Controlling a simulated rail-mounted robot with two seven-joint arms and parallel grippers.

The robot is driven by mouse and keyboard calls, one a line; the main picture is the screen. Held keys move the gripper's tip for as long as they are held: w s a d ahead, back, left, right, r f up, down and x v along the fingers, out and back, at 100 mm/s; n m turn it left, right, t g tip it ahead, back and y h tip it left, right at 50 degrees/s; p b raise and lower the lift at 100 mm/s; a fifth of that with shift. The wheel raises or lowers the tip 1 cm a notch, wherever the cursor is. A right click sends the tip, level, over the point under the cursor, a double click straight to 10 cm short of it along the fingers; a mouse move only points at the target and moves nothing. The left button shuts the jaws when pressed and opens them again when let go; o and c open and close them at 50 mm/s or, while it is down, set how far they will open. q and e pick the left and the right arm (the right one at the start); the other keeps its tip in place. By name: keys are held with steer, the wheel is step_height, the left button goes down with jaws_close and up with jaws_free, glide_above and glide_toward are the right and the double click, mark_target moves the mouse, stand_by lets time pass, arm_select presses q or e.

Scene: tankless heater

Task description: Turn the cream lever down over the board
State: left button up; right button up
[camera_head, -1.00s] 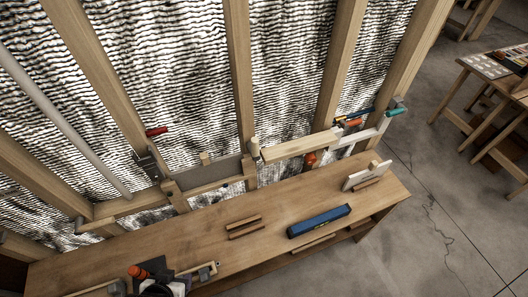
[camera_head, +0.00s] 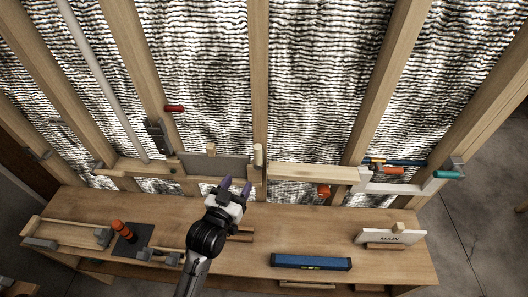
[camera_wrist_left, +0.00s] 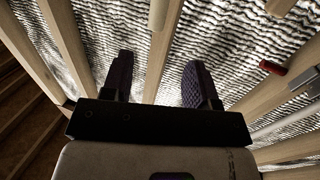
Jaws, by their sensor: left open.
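The cream lever (camera_head: 258,155) stands upright on the wall rail, between a grey board (camera_head: 222,167) on its left and a pale wooden board (camera_head: 315,173) on its right. In the left wrist view a cream rod (camera_wrist_left: 158,14), likely the lever, shows at the top, cut by the frame edge. My left gripper (camera_head: 236,186) is open and empty, its purple fingertips pointing at the wall below and left of the lever, apart from it. In the left wrist view the open fingers (camera_wrist_left: 159,82) have nothing between them. My right gripper is in neither view.
A wooden bench (camera_head: 350,225) runs below the wall. On it are a blue bar (camera_head: 310,262), a white MAIN sign (camera_head: 391,237) and an orange-handled tool (camera_head: 123,230). A red handle (camera_head: 174,108), an orange knob (camera_head: 323,190) and a teal handle (camera_head: 447,174) sit along the wall.

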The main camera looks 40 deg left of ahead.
mark_target(256, 154)
arm_select(q)
steer(key=p+x, duration=0.1)
steer(key=x, duration=1)
steer(key=shift+w+r, duration=0.1)
steer(key=shift+w, duration=0.3)
steer(key=shift+p+x, duration=0.35)
steer(key=shift+x, duration=0.65)
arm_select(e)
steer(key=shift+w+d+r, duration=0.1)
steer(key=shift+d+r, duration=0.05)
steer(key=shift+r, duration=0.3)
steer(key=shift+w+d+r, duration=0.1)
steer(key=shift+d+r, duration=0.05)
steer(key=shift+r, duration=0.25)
arm_select(q)
steer(key=shift+d, duration=0.1)
steer(key=shift+c, duration=0.4)
jaws_close()
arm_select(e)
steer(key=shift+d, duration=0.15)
